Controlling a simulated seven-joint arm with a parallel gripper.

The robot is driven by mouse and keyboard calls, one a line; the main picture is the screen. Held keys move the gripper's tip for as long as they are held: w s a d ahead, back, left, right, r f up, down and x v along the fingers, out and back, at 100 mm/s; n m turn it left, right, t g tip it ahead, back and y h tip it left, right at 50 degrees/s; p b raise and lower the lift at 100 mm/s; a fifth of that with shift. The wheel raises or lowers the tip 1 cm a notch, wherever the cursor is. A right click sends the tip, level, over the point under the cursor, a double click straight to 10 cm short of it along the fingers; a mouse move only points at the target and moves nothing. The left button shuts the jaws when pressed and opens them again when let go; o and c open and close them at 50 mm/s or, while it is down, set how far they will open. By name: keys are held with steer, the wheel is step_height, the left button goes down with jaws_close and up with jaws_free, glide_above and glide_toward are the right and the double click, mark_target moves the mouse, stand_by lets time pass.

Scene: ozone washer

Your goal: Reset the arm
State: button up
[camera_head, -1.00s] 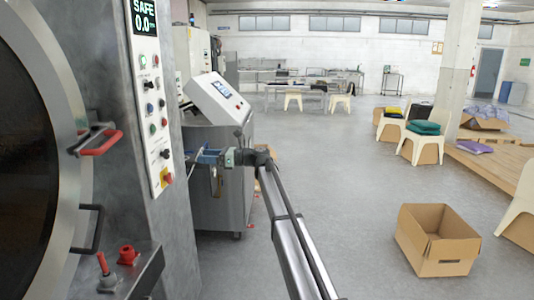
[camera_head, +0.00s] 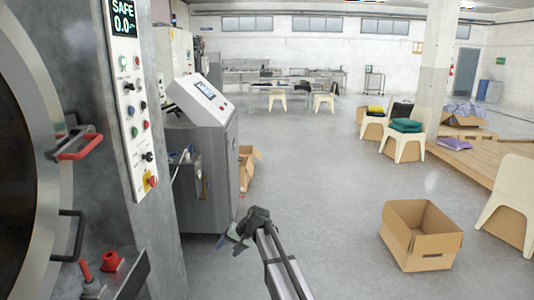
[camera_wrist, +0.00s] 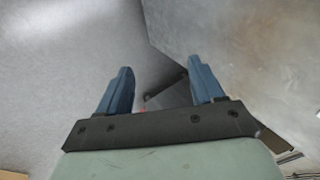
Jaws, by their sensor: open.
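My gripper (camera_head: 233,243) is low in the head view, in front of the grey machine cabinet, at the end of my arm reaching up from the bottom edge. In the wrist view my gripper (camera_wrist: 158,90) shows its two blue fingers spread wide apart with nothing between them. Grey floor (camera_wrist: 60,80) and a grey metal surface (camera_wrist: 240,50) lie beyond the fingers. The large washer (camera_head: 160,255) with its round door and control panel (camera_head: 137,105) stands at the left. Its display reads SAFE. My gripper is apart from the washer.
A grey cabinet (camera_head: 207,165) with a white sloped console (camera_head: 200,98) stands behind the washer. An open cardboard box (camera_head: 432,252) is on the floor at the right. Pale chairs (camera_head: 407,140) stand farther back beside a wooden platform (camera_head: 470,165). The middle floor is clear.

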steer(key=s+d+f+n+g+h, duration=0.1)
steer(key=s+d+f+g+h, duration=0.15)
steer(key=s+d+f, duration=0.9)
steer(key=s+d+f+n+g+h, duration=0.1)
steer(key=s+d+f+h, duration=0.3)
steer(key=s+d+f, duration=0.8)
steer(key=s+d+f+g, duration=0.1)
steer(key=s+d+f, duration=0.1)
steer(key=s+f, duration=0.4)
steer(key=s+d+f+m+g, duration=0.1)
steer(key=s+f, duration=0.5)
steer(key=s, duration=1.1)
steer(key=s+d+f+m+g, duration=0.1)
steer(key=s+d+f+g, duration=0.2)
steer(key=s, duration=0.9)
step_height(320, 180, down, 3)
steer(key=shift+d+r, duration=0.1)
steer(key=shift+d, duration=0.85)
